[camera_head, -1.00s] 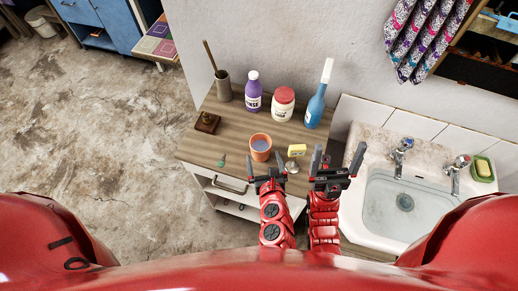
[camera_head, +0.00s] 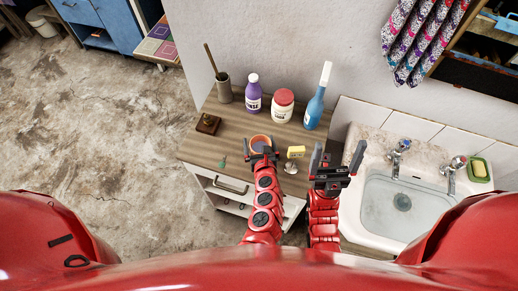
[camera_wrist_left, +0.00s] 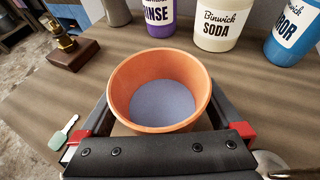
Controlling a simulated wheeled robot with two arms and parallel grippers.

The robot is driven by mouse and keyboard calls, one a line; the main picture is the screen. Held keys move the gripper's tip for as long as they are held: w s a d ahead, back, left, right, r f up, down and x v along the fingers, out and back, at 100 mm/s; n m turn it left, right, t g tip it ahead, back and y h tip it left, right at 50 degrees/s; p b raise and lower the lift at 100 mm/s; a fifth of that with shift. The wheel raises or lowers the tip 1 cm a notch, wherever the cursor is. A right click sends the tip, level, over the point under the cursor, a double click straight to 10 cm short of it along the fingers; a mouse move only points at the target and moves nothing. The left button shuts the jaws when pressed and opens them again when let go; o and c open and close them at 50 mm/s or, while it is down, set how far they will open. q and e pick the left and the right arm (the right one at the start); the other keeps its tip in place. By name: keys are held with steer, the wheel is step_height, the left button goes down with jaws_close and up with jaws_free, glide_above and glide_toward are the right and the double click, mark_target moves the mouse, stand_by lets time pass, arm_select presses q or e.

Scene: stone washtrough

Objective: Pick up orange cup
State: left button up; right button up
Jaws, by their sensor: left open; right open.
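The orange cup (camera_wrist_left: 160,91) stands upright on the wooden counter top, with a greyish-blue inside. In the head view the cup (camera_head: 260,139) is partly covered by my left gripper (camera_head: 262,153). In the left wrist view the open left gripper's fingers reach along both sides of the cup. I cannot tell whether they touch it. My right gripper (camera_head: 330,165) is open and empty, over the right end of the cabinet near the basin.
Behind the cup stand a purple bottle (camera_head: 253,92), a white soda jar (camera_head: 282,106) and a blue bottle (camera_head: 315,107). The sink (camera_head: 402,200) lies further right.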

arm_select(q)
steer(key=c, duration=1.4)
steer(key=shift+o, duration=0.2)
steer(key=shift+r, duration=0.15)
